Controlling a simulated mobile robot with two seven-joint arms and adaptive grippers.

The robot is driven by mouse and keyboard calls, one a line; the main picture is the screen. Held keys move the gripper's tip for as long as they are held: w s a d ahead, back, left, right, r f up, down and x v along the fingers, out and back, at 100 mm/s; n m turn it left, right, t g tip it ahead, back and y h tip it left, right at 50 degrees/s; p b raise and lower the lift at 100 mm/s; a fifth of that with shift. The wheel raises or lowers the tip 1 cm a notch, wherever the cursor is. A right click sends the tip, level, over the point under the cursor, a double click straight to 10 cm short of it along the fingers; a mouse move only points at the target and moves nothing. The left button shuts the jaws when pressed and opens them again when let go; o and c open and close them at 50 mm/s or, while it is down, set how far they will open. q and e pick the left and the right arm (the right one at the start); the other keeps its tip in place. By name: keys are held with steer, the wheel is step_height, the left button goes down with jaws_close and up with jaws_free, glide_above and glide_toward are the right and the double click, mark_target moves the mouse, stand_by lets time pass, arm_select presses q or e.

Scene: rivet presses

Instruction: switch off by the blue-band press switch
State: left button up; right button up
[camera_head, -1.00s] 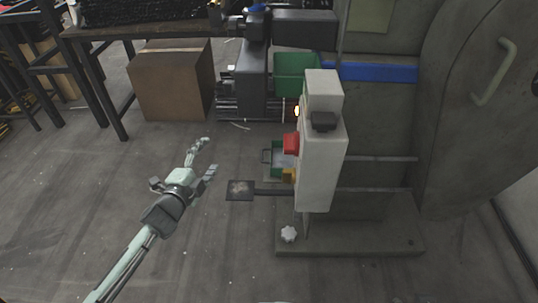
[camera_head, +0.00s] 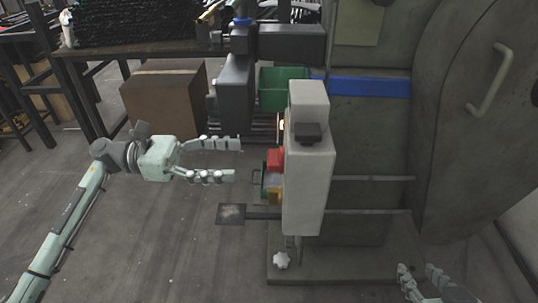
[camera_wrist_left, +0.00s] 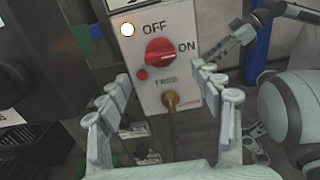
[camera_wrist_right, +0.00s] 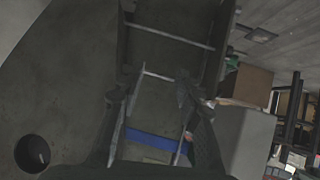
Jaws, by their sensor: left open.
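The press with the blue band (camera_head: 370,87) has a pale control box (camera_head: 308,185) on its front. The box's red rotary switch (camera_head: 275,158) also shows in the left wrist view (camera_wrist_left: 160,51), with OFF above it and ON to its right; its grip lies nearly level, towards ON. A lamp (camera_wrist_left: 127,29) by OFF is lit. My left gripper (camera_head: 237,160) is open and empty, fingers pointing at the switch from the left, apart from it. Its fingers flank the switch in the left wrist view (camera_wrist_left: 160,80). My right gripper (camera_head: 424,282) is open and empty at bottom right.
Below the switch are a small red button (camera_wrist_left: 142,75) and a yellow knob (camera_wrist_left: 170,98). A square plate (camera_head: 231,214) juts out left of the box. A cardboard box (camera_head: 160,100) and table stand behind. The floor at left is clear.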

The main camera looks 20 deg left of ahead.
mark_target(274, 160)
arm_select(q)
steer(key=x, duration=0.6)
steer(key=shift+d+p, duration=0.3)
steer(key=shift+p, duration=0.15)
arm_select(e)
steer(key=s+d+f+g+h, duration=0.1)
steer(key=s+d+f+g, duration=0.1)
steer(key=s+d+f, duration=0.1)
steer(key=shift+s+d+f+m+g, duration=0.15)
steer(key=shift+s+d+m+g, duration=0.1)
steer(key=shift+d+m+g, duration=0.05)
arm_select(q)
steer(key=c, duration=1.2)
